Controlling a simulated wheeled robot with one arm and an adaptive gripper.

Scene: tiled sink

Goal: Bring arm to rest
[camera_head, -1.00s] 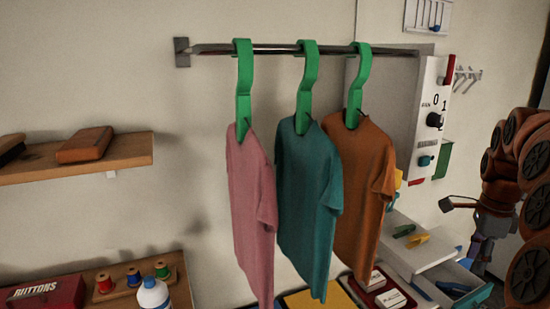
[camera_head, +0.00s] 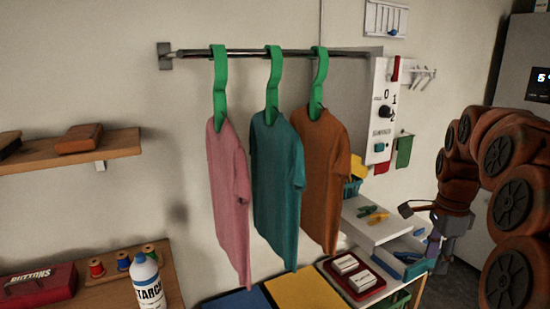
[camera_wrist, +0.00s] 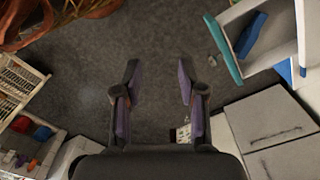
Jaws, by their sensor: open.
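My arm, with rust-brown links, stands at the right of the head view. My gripper (camera_wrist: 158,78) is open and empty in the wrist view, its two dark and purple fingers apart over bare grey floor. In the head view my gripper is partly seen below the arm, right of the white drawer unit (camera_head: 372,228); its fingertips are hard to make out there. Nothing is held.
Pink (camera_head: 228,200), teal (camera_head: 277,190) and orange (camera_head: 320,180) shirts hang on green hangers from a wall rail (camera_head: 195,53). A switch panel (camera_head: 382,115) is right of them. A shelf (camera_head: 110,148) and a starch bottle (camera_head: 147,285) are at left. Open floor lies under my gripper.

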